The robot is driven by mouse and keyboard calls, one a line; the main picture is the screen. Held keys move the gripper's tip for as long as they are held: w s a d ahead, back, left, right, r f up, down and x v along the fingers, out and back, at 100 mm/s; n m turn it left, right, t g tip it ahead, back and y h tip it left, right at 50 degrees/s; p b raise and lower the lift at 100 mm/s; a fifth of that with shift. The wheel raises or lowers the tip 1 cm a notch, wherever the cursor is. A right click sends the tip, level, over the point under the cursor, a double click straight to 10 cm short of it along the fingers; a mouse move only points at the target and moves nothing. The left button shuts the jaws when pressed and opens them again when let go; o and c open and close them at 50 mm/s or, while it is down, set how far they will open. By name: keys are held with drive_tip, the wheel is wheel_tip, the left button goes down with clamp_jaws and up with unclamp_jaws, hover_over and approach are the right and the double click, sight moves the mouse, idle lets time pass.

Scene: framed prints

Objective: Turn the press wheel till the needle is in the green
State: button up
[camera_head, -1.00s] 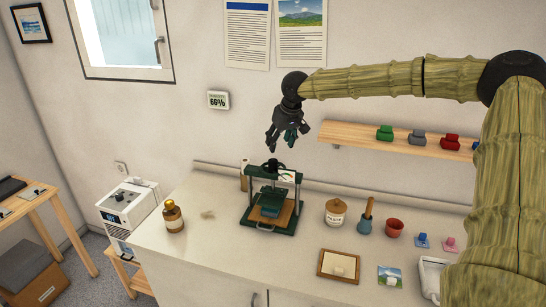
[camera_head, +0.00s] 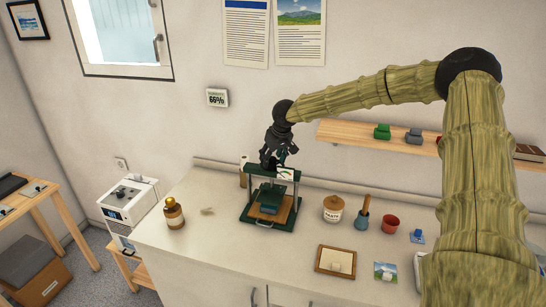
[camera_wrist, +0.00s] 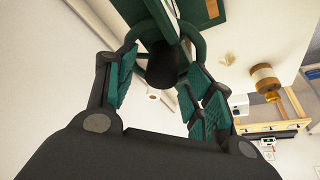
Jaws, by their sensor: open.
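The green press (camera_head: 288,207) stands on the white counter, with a green plate over a wooden board. A small white gauge (camera_head: 286,174) is on its top bar; the needle is too small to read. My gripper (camera_head: 274,162) is at the top of the press, pointing down and covering most of the wheel in the head view. In the wrist view, the dark green wheel (camera_wrist: 190,42) with its black hub (camera_wrist: 162,66) shows between the spread fingers of my gripper (camera_wrist: 160,75). The fingers are open; I cannot tell whether they touch the wheel rim.
A brown bottle (camera_head: 173,215) stands left of the press. A wooden frame (camera_head: 335,261) lies in front. A wall shelf (camera_head: 350,135) is at right.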

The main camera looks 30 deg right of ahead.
drive_tip(key=shift+c, duration=0.4)
drive_tip(key=c, duration=0.9)
drive_tip(key=shift+c, duration=0.2)
drive_tip(key=shift+m, duration=0.4)
drive_tip(key=shift+a+r+m+h+p, duration=0.1)
drive_tip(key=shift+m+h+p, duration=0.5)
drive_tip(key=shift+m, duration=0.3)
drive_tip(key=shift+w+m+g+h+p, duration=0.1)
drive_tip(key=shift+m+g+h+p, duration=0.25)
drive_tip(key=shift+m, duration=0.55)
drive_tip(key=shift+w+m+g+h+p, duration=0.15)
drive_tip(key=shift+m+p, duration=0.35)
drive_tip(key=shift+m, duration=0.4)
drive_tip(key=shift+s, duration=0.1)
drive_tip(key=o, duration=1)
